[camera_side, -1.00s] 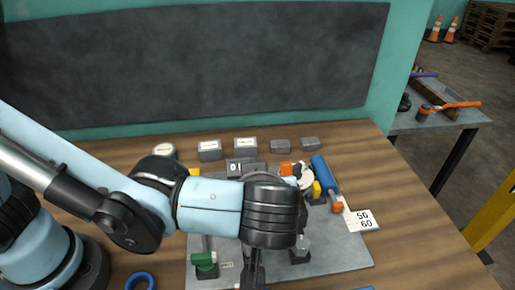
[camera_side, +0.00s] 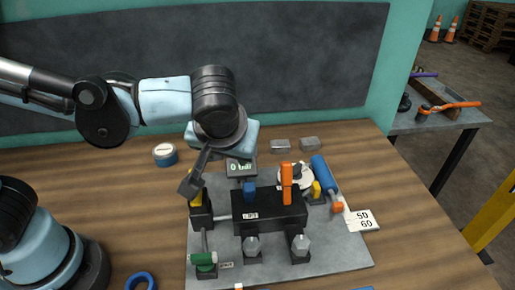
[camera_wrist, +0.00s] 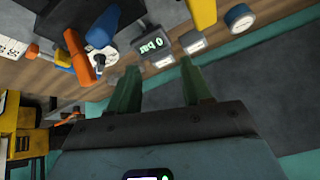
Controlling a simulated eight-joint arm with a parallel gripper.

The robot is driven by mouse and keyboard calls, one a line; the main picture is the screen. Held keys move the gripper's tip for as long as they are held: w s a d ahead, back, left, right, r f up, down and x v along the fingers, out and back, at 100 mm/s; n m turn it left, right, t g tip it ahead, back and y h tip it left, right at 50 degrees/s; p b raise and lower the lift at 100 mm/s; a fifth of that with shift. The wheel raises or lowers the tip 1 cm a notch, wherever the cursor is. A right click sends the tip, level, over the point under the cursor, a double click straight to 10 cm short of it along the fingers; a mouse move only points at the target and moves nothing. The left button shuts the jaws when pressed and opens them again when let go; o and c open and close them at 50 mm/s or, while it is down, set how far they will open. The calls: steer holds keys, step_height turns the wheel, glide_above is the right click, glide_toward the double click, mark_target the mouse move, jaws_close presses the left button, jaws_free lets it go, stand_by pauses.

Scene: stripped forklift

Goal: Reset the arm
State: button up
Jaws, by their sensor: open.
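My gripper (camera_side: 190,186) is open and empty, raised above the left back part of the grey plate (camera_side: 330,255) and pointing down. In the wrist view its two green fingers (camera_wrist: 160,85) are apart with nothing between them. On the plate stands a black block (camera_side: 270,212) with an upright orange lever (camera_side: 287,183) and a blue knob (camera_side: 249,189). Behind the block is a display (camera_side: 240,168), partly hidden by my gripper. It reads "0 bar" in the wrist view (camera_wrist: 153,43).
A blue cylinder (camera_side: 324,174) and a white card marked 50 and 60 (camera_side: 361,220) lie at the plate's right. A green-capped part (camera_side: 204,260) is at the front left. A round blue-sided container (camera_side: 165,154) and small grey blocks (camera_side: 280,146) stand behind. The wooden table's right side is clear.

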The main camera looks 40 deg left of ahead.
steer(key=s+a+f+m+t+h, duration=0.1)
steer(key=a+m+h, duration=0.3)
steer(key=a, duration=1)
steer(key=shift+s+m+t, duration=0.5)
steer(key=shift+s+t, duration=0.05)
steer(key=shift+t, duration=0.05)
